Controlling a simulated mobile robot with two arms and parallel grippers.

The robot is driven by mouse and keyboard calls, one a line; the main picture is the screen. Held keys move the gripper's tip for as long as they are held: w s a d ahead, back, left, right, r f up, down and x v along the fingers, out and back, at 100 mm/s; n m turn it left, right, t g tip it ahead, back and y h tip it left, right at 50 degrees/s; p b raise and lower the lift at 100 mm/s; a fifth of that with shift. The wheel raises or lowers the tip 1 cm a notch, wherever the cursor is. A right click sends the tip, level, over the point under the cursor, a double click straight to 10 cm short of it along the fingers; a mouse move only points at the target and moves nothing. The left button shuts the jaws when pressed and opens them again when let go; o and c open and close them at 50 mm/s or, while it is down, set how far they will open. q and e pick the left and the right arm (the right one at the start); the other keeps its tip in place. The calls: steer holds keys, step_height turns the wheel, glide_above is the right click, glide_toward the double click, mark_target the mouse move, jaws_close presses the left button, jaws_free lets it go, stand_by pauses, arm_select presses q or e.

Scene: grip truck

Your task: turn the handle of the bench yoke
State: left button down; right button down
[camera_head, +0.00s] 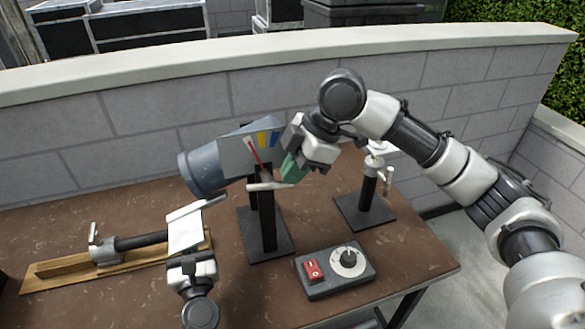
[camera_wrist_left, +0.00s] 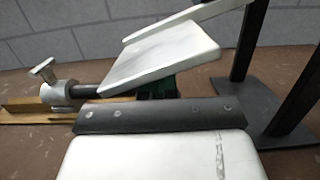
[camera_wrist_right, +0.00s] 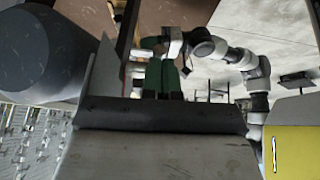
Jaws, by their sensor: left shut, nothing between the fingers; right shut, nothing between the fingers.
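The bench yoke (camera_head: 268,228) is a dark upright frame on a flat black base, standing mid-bench. It carries a blue-grey lamp barrel (camera_head: 203,172) with an open grey flap, which also shows large in the right wrist view (camera_wrist_right: 38,55). My right gripper (camera_head: 290,172) is shut and empty at the yoke's right side, close to its upper end. I cannot tell whether it touches the yoke, and it hides parts of the handle area. My left gripper (camera_head: 190,225) is shut and empty, low in front of the lamp barrel, left of the yoke.
A wooden board (camera_head: 60,280) with a clamped dark pipe (camera_head: 140,240) lies at the left. A control box (camera_head: 335,270) with a red switch and dial sits at the front. A black-based stand (camera_head: 367,195) is at the right. A block wall (camera_head: 130,125) runs behind.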

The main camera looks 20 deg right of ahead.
step_height(320, 180, down, 6)
steer(key=y, duration=1.3)
steer(key=shift+a+m, duration=0.15)
steer(key=shift+m, duration=0.15)
stand_by(0.4)
